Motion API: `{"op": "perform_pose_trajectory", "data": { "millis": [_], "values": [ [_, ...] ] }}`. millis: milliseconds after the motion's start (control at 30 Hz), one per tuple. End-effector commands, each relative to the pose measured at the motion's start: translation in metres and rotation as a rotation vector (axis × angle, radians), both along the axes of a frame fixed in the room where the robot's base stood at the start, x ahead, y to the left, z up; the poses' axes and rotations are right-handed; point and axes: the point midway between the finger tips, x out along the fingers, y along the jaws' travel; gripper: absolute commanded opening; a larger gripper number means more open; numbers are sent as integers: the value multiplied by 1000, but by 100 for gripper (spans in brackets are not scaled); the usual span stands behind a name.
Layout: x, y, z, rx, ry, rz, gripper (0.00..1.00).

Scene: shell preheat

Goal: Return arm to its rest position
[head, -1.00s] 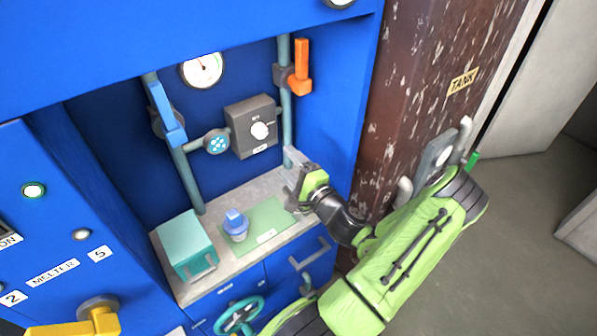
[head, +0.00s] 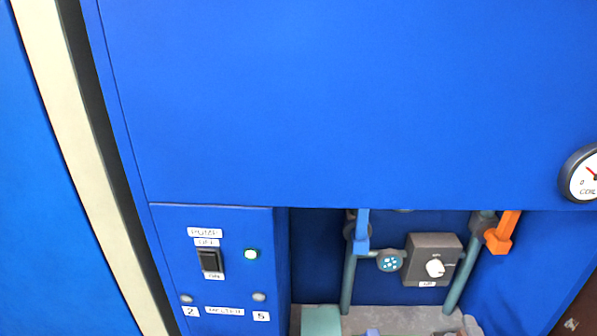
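Only a small grey piece of what looks like my gripper (head: 468,325) shows at the bottom edge of the head view, by the foot of the right pipe. The rest of my gripper and my arm are out of the frame. Whether the fingers are open or shut cannot be seen.
A blue cabinet surrounds a recess with a blue valve handle (head: 362,232), an orange handle (head: 503,232) and a grey dial box (head: 433,258). Below are a grey counter (head: 400,316) and teal box (head: 321,321).

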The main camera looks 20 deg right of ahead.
Motion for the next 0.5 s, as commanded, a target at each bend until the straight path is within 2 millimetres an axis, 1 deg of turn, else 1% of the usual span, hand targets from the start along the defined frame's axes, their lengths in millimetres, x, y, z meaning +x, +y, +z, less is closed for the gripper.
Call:
{"op": "perform_pose_trajectory", "data": {
  "millis": [67,133,167,200,267,300,400,500],
  "values": [
    [8,10,2,-24,21,51,68],
    [25,33,3,-77,75,171,68],
    [34,47,3,-108,108,242,68],
    [44,69,3,-157,156,347,68],
    [56,102,1,-231,235,509,68],
    [60,122,-2,-278,287,611,68],
    [62,167,-7,-401,420,844,68],
    [55,202,-9,-533,559,1047,68]
  ]
}}
